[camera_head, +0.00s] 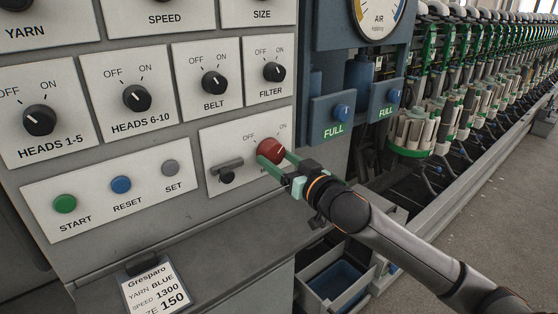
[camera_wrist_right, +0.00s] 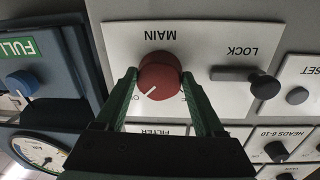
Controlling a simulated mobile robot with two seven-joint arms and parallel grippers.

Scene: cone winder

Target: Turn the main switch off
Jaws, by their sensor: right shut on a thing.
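The main switch is a red round knob (camera_head: 271,151) on a white plate (camera_head: 210,143) with OFF at its upper left and ON at its upper right. In the right wrist view, which is upside down, the red knob (camera_wrist_right: 160,75) has a white line pointing to the lower left, on the ON side. My right gripper (camera_head: 276,160) has its two green fingers on either side of the knob, shut on it; it also shows in the right wrist view (camera_wrist_right: 162,88). Beside the knob is the dark lock lever (camera_head: 227,165), lying roughly level. The OFF mark is mostly hidden in the wrist view.
Black selector knobs (camera_head: 137,97) are above and left. START (camera_head: 64,204), RESET (camera_head: 121,184) and SET (camera_head: 170,168) buttons are lower left. A ledge (camera_head: 190,245) with a card (camera_head: 155,288) is below. Blue FULL boxes (camera_head: 334,117) stand right of the panel.

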